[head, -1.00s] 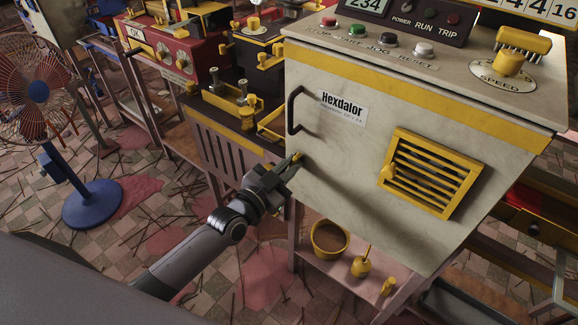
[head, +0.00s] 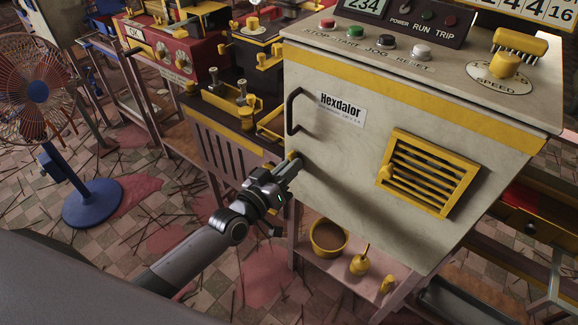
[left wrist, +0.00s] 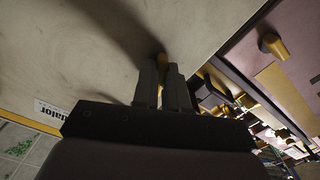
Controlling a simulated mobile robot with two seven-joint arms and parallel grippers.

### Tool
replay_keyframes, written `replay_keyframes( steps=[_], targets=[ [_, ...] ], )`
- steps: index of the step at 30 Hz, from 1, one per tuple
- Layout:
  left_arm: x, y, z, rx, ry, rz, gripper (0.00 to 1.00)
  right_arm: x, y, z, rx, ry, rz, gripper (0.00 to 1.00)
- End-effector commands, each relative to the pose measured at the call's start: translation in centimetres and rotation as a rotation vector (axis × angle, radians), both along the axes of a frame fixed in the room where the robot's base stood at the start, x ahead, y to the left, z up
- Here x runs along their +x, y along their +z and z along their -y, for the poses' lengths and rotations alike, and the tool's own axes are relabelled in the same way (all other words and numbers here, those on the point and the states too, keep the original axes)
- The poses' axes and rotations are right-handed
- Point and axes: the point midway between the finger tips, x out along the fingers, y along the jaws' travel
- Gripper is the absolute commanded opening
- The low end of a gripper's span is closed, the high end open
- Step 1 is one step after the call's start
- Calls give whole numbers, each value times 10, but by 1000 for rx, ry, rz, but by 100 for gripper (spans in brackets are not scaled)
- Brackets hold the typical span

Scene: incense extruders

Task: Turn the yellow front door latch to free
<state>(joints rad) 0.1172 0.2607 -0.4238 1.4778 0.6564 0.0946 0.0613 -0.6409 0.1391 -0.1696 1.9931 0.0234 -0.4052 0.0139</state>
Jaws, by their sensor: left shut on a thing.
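The small yellow latch (head: 293,155) sits near the left edge of the cream cabinet door (head: 345,150), below the black handle. My left gripper (head: 292,165) reaches up to it from the lower left and is shut on it. In the left wrist view the latch (left wrist: 162,59) shows as a yellow piece between the two fingertips (left wrist: 161,71). The fingers hide most of the latch, so its exact angle cannot be told. The door looks closed. My right gripper is in neither view.
The black door handle (head: 292,110) is just above the latch. A yellow louvred vent (head: 428,175) is on the door's right. A yellow pot (head: 328,238) stands on the shelf below. A blue-based fan (head: 92,203) stands on the floor at left.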

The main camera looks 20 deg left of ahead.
Motion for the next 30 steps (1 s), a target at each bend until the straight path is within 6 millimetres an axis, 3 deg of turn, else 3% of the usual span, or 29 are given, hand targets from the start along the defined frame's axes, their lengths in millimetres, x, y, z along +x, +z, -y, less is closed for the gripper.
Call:
replay_keyframes(
  steps=[15,30],
  targets=[
    [-1,1,2,-363,-1,-133,0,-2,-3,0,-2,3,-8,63],
    [-1,1,2,-462,-1,-169,0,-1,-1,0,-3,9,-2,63]
  ],
)
